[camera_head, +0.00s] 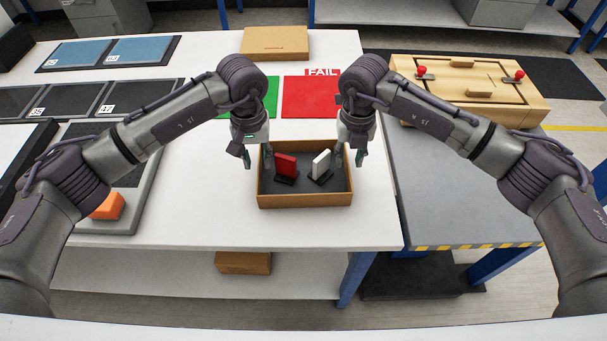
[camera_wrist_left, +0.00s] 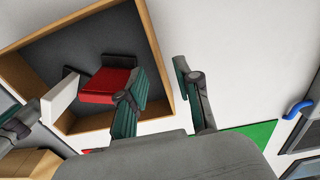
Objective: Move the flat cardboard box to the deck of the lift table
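A shallow open cardboard box (camera_head: 305,201) with a dark lining sits on the white table. It holds a red piece (camera_head: 286,165) and a white piece (camera_head: 321,163) in dark stands. In the left wrist view the box wall (camera_wrist_left: 157,45) passes between the fingers of my open left gripper (camera_wrist_left: 165,95), one inside and one outside. My left gripper (camera_head: 256,160) is at the box's left side. My right gripper (camera_head: 350,158) is at its right side, fingers apart; contact is unclear. The grey deck (camera_head: 445,190) with a yellow-black edge, apparently the lift table, is at right.
A closed flat cardboard box (camera_head: 275,42) lies at the table's back. Green and red mats (camera_head: 311,98) lie behind the open box. The grey deck's front is clear.

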